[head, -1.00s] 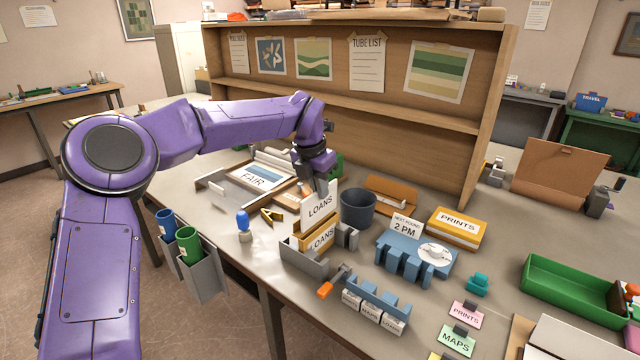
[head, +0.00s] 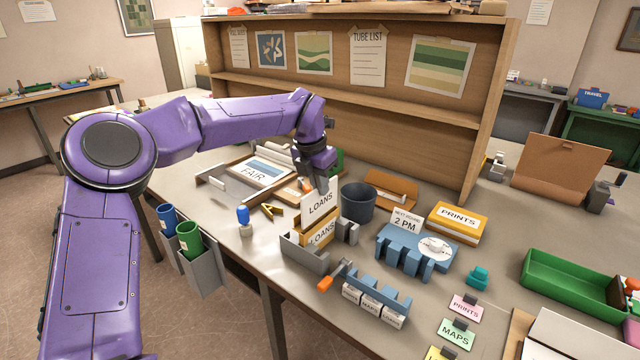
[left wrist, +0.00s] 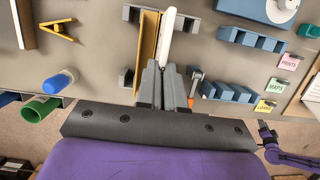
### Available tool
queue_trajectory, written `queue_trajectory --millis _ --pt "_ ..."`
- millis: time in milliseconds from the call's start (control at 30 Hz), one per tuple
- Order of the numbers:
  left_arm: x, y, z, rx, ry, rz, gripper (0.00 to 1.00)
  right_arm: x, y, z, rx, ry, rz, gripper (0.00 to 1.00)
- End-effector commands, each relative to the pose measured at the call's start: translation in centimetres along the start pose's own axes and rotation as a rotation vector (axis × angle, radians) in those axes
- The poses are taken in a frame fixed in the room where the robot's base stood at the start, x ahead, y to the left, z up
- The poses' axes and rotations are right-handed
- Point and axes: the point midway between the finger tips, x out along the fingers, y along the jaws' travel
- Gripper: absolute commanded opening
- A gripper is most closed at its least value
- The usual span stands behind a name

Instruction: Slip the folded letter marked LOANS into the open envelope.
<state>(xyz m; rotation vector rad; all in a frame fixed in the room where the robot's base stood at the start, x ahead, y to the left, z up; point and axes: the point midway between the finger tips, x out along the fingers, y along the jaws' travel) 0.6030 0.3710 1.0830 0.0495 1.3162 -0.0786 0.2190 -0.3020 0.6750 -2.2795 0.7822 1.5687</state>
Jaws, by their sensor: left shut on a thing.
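My left gripper (head: 319,184) is shut on the white folded letter marked LOANS (head: 320,205) and holds it upright by its upper edge. The yellow envelope marked LOANS (head: 320,236) stands in a grey holder (head: 303,256), just below the letter. In the left wrist view the letter (left wrist: 167,36) shows edge-on, just right of the envelope (left wrist: 148,37), between my left fingers (left wrist: 164,72). I cannot tell whether the letter's lower edge is inside the envelope's mouth. A small part of my right arm shows at the lower right of the left wrist view; its jaws are too small to read.
A dark bin (head: 357,203) stands close to the right of the letter. A blue slotted rack (head: 415,255) and an orange-handled tool (head: 330,280) are nearby. A blue-topped stamp (head: 243,220) is to the left. The wooden shelf (head: 350,110) rises behind.

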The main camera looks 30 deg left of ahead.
Motion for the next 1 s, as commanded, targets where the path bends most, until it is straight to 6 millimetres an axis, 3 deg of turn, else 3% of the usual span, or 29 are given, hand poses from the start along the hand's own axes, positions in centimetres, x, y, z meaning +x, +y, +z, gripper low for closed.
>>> queue_trajectory --millis 1000 --pt "3.7 0.0 -1.0 0.001 0.000 0.000 0.00 2.5 -0.2 1.0 0.000 0.000 0.000 0.43"
